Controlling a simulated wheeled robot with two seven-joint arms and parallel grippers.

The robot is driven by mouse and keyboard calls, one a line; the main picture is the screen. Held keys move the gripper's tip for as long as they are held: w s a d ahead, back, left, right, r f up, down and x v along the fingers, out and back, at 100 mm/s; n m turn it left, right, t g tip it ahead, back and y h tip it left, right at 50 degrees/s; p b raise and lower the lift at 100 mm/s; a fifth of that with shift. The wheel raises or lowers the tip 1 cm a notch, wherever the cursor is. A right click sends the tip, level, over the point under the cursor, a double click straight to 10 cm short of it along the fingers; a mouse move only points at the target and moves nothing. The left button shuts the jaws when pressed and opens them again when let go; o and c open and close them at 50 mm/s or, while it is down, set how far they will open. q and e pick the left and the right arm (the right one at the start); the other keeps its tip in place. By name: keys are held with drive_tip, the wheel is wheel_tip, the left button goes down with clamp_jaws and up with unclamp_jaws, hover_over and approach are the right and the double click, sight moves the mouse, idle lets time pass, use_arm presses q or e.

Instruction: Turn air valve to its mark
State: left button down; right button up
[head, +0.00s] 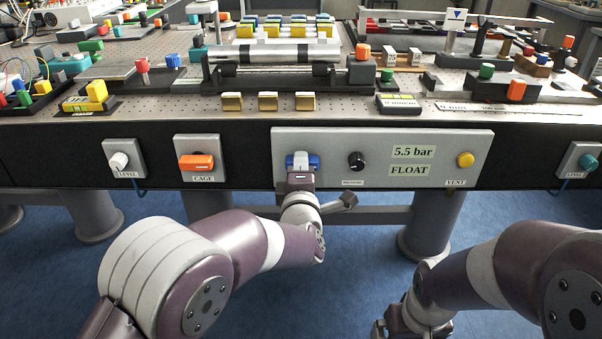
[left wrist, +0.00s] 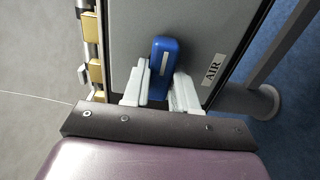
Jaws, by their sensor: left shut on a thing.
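The air valve has a blue handle with a white stripe, mounted on the grey front panel (head: 340,140). In the head view the blue handle (head: 289,161) shows only in part behind my left gripper (head: 301,165). In the left wrist view the blue handle (left wrist: 162,60) stands between the two pale fingers of my left gripper (left wrist: 160,92), which is shut on it. An "AIR" label (left wrist: 213,69) is on the panel beside the handle. I cannot make out the valve's mark. My right gripper (head: 398,325) is low at the bottom, partly cut off, and its fingers are unclear.
To the right of the valve are a black pressure knob (head: 356,161), labels reading "5.5 bar" and "FLOAT" (head: 409,161), and a yellow vent button (head: 465,160). An orange cage handle (head: 197,162) is to the left. The table edge with yellow blocks (head: 268,101) is above the panel.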

use_arm(q)
drive_tip(key=shift+f, duration=0.1)
idle(0.3)
drive_tip(key=c, duration=0.9)
unclamp_jaws()
drive_tip(key=s+p, duration=0.2)
drive_tip(key=s, duration=1)
drive_tip(key=shift+s, duration=0.35)
